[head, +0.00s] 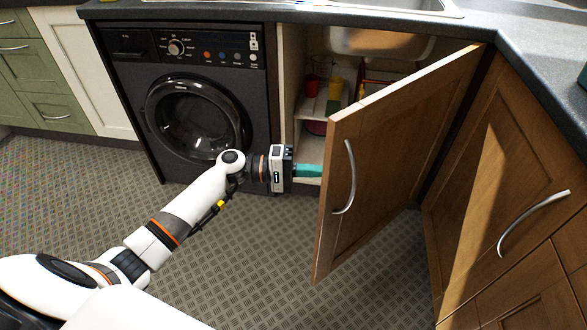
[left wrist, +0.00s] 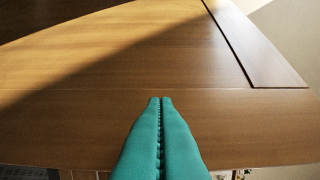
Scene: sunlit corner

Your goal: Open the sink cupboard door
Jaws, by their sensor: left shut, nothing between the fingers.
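The sink cupboard door (head: 385,155) is brown wood with a curved metal handle (head: 349,178). It stands swung well out from the cupboard, hinged on its right side. My left gripper (head: 310,171) is at the door's free left edge, its teal fingers partly behind that edge, away from the handle. In the left wrist view the shut teal fingers (left wrist: 160,101) point at the wooden door face (left wrist: 150,60), with nothing between them. I cannot tell whether the fingertips touch the wood. My right gripper does not show.
The open cupboard shows a shelf (head: 320,108) with bottles and the sink bowl (head: 375,42) above. A black washing machine (head: 190,105) stands to the left. Another wooden door with a handle (head: 532,220) is at the right. The patterned floor (head: 250,250) is clear in front.

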